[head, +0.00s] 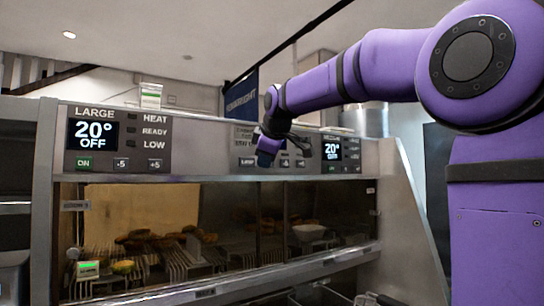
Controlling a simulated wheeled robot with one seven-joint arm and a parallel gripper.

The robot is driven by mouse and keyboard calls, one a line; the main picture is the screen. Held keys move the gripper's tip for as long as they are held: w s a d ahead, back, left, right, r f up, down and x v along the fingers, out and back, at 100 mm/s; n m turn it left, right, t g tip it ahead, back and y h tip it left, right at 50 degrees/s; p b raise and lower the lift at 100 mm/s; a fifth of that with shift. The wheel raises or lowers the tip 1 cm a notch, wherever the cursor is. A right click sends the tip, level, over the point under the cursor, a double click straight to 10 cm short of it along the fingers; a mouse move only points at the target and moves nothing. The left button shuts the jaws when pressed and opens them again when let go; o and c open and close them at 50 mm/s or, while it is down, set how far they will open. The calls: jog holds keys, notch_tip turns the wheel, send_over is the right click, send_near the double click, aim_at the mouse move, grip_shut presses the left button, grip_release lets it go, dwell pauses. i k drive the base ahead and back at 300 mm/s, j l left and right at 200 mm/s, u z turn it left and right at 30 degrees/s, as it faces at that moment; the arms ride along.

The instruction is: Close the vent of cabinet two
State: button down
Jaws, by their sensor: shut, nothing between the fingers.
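A metal holding cabinet stands in front of me, with a control panel along its top. The left display (93,135) reads LARGE, 20° OFF. The right display (332,151) also reads 20°, with small keys beside it. I cannot tell which section is cabinet two, and no vent is clearly recognisable. My gripper (267,156) is at the middle of the panel, left of the right display, pointing down and appearing small. It is shut and empty. My wrist hides part of the panel there, and I cannot tell whether the gripper touches it.
Glass-fronted compartments below the panel hold wire racks with brown food pieces (150,240) and a pale bowl (309,232). A small box (150,95) stands on top. A dark blue banner (241,97) hangs behind.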

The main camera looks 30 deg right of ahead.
aim_at(308, 138)
jog(key=l, duration=1.3)
